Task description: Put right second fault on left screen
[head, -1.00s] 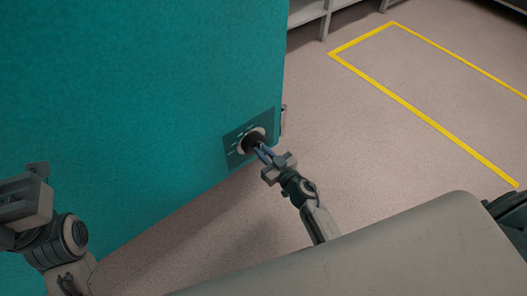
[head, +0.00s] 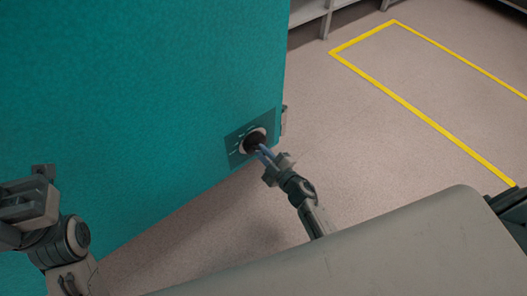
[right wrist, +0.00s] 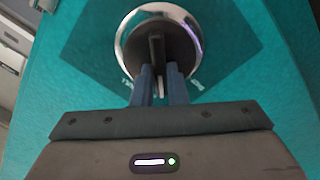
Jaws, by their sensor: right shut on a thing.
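A round dark knob with a pale ring (head: 254,141) sits on a darker plate (head: 235,148) with small white marks, low on a teal wall (head: 150,90). My right gripper (head: 264,152) is at the knob. In the right wrist view the two blue fingers (right wrist: 159,85) are shut on the raised bar of the knob (right wrist: 157,48), inside its shiny ring. My left gripper (head: 28,198) is at the left edge, away from the knob; its fingers do not show clearly. No screen is in view.
The teal wall ends just right of the plate, with a small grey fitting (head: 284,118) on that edge. Open floor (head: 370,150) lies to the right, with a yellow outline (head: 430,120). Grey shelving (head: 325,18) stands at the back.

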